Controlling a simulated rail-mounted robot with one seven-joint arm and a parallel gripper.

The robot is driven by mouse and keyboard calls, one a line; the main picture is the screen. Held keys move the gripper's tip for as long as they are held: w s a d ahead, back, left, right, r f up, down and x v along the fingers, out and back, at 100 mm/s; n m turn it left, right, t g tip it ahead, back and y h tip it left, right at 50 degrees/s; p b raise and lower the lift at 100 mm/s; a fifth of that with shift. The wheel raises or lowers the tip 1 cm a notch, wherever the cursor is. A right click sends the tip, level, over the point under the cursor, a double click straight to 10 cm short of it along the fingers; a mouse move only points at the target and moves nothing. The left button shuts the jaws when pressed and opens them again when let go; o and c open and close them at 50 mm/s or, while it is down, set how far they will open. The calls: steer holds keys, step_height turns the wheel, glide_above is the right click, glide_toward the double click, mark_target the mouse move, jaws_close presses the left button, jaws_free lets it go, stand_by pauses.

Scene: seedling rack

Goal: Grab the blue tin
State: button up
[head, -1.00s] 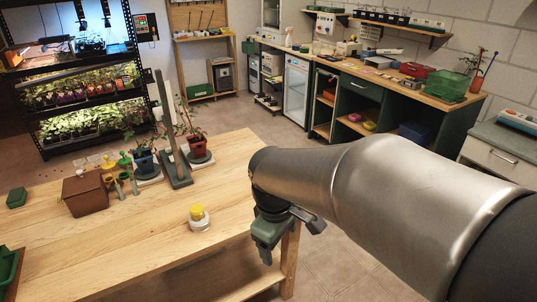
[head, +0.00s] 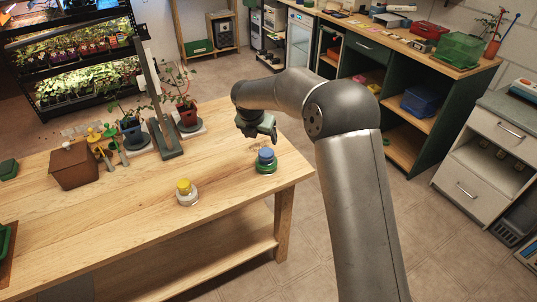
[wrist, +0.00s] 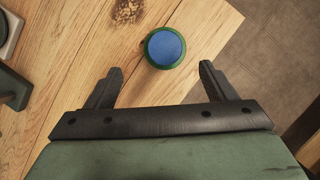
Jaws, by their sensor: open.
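The blue tin (head: 266,156) is a small round container with a blue lid and a green lower part. It stands upright near the right end of the wooden table. In the wrist view its blue top (wrist: 165,47) shows from above, just beyond the fingertips and a little right of the middle between them. My gripper (head: 259,131) hangs above the table, behind the tin in the head view. In the wrist view my gripper (wrist: 160,70) is open and empty, with a finger to each side of the tin's line and not touching it.
A jar with a yellow lid (head: 186,192) stands to the left on the table (head: 130,220). A brown box (head: 74,166), small tools and potted plants (head: 131,132) stand farther left and back. The table edge is close to the tin's right.

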mark_target(266, 152)
steer(key=p+x, duration=0.1)
steer(key=x, duration=0.6)
steer(key=p+x, duration=0.1)
steer(key=x, duration=0.3)
steer(key=shift+s+d+f+p, duration=0.15)
steer(key=shift+s+d+p, duration=0.1)
steer(key=shift+s+p, duration=0.1)
steer(key=c, duration=1.1)
